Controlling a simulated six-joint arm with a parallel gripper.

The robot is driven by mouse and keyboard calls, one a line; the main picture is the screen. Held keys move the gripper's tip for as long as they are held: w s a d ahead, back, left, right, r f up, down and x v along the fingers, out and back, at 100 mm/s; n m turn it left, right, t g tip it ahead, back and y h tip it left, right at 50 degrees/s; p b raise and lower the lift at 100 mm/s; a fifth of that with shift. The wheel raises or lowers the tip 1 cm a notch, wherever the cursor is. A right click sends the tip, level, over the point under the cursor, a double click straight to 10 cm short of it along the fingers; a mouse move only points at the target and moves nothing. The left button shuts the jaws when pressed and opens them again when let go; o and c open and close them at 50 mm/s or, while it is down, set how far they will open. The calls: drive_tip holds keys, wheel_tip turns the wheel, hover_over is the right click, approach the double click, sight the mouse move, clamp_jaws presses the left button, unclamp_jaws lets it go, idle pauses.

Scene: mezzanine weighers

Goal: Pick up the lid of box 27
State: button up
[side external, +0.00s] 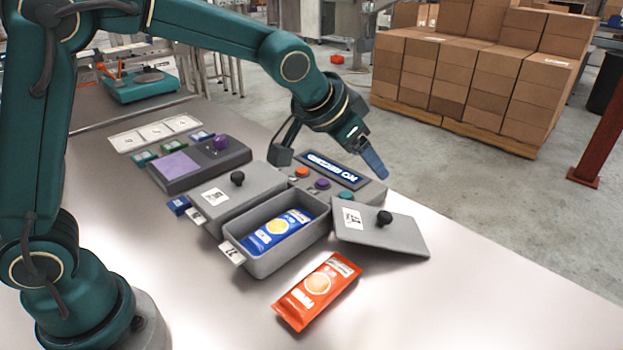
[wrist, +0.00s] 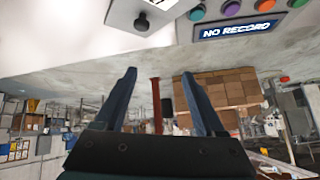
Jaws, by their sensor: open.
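The lid of box 27 (side external: 400,236) is a grey plate with a black knob and a white label. It lies off the box, to its right; I cannot tell whether its left edge touches the box. In the wrist view the lid (wrist: 127,14) shows at the top, with its knob. Box 27 (side external: 268,262) is grey and uncovered, with a tag on its front and a blue packet (side external: 275,232) inside. My gripper (side external: 374,162) is above and behind the lid, apart from it. In the wrist view my gripper (wrist: 158,73) has its fingers spread with nothing between them.
An orange packet (side external: 317,291) lies in front of box 27. A closed grey box (side external: 232,195) stands left of it. A panel with coloured buttons and a "NO RECORD" display (side external: 331,168) stands behind. A purple-topped device (side external: 200,166) is farther left. The table's right front is clear.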

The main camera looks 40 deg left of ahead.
drive_tip(key=m+g, duration=0.1)
drive_tip(key=g, duration=0.1)
approach(382, 215)
drive_tip(key=x, duration=0.4)
drive_tip(key=shift+w+f, duration=0.1)
drive_tip(key=shift+f, duration=0.3)
drive_tip(key=shift+x, duration=2.25)
drive_tip(key=shift+w, duration=0.1)
clamp_jaws()
